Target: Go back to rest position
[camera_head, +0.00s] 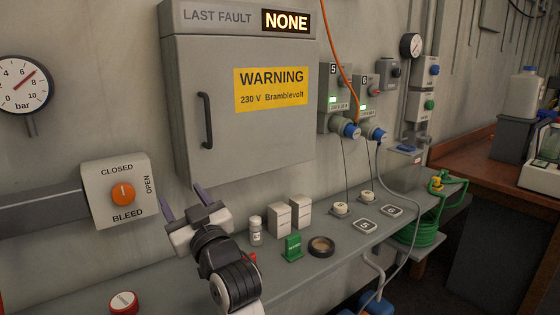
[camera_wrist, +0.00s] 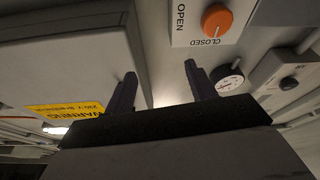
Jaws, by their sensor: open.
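My gripper (camera_head: 187,203) is in the lower left of the head view, in front of the wall between the valve box and the grey cabinet. Its two purple fingers point up and stand wide apart, with nothing between them. In the wrist view my gripper (camera_wrist: 156,92) also shows two separated dark fingers and an empty gap. My dark and white arm comes up from below, over the grey shelf.
The grey cabinet (camera_head: 219,145) has a shut door, and its display reads NONE. The orange knob (camera_head: 123,194) points up toward CLOSED. The shelf (camera_head: 310,272) holds a small bottle (camera_head: 255,232), white boxes (camera_head: 279,220), a green piece (camera_head: 292,247) and a round dish (camera_head: 321,246).

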